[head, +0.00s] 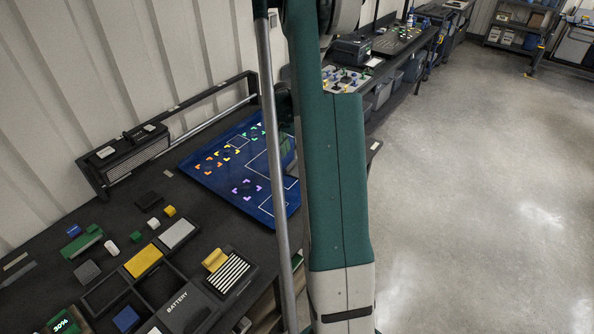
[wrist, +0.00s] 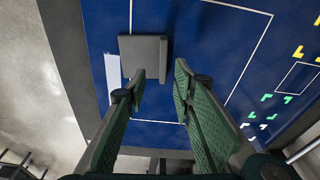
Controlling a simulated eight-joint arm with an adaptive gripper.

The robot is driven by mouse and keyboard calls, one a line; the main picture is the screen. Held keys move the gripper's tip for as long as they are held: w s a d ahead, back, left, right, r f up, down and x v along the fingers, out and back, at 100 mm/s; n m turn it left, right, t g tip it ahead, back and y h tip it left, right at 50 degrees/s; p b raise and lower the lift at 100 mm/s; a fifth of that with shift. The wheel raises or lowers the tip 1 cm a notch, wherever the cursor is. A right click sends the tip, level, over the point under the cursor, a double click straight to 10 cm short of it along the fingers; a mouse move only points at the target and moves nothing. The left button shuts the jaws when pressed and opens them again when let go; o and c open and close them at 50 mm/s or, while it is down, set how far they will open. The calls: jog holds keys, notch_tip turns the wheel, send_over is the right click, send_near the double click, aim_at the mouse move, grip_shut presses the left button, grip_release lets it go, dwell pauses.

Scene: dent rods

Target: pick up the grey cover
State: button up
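A flat, square grey cover (wrist: 140,50) with a darker raised strip (wrist: 163,58) along its right side lies on the blue mat in the wrist view. My gripper (wrist: 159,69) is open, with one green finger on each side of the strip in the picture. The left fingertip overlaps the plate's near edge in view; I cannot tell whether it touches. Nothing is held between the fingers. In the head view my arm hides the gripper and that part of the mat.
The blue mat (head: 225,168) has coloured corner marks and white outlines. Left of it on the dark bench are a yellow block (head: 143,261), a pale grey block (head: 178,232), a striped tray (head: 229,274) and a battery box (head: 187,307). A rack (head: 135,150) stands at the back.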

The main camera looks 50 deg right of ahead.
aim_at(291, 164)
jog(key=shift+f, duration=0.1)
jog(key=shift+w+d+f, duration=0.1)
jog(key=shift+d+f, duration=0.05)
jog(key=shift+f, duration=1.05)
jog(key=shift+w+d+f, duration=0.1)
jog(key=shift+w+f, duration=0.05)
jog(key=shift+f, duration=0.65)
jog(key=shift+w+d+f, duration=0.1)
jog(key=shift+w+f, duration=0.05)
jog(key=shift+f, duration=0.6)
jog(key=shift+d+f, duration=0.1)
jog(key=shift+f, duration=0.9)
jog(key=shift+c, duration=0.5)
grip_shut()
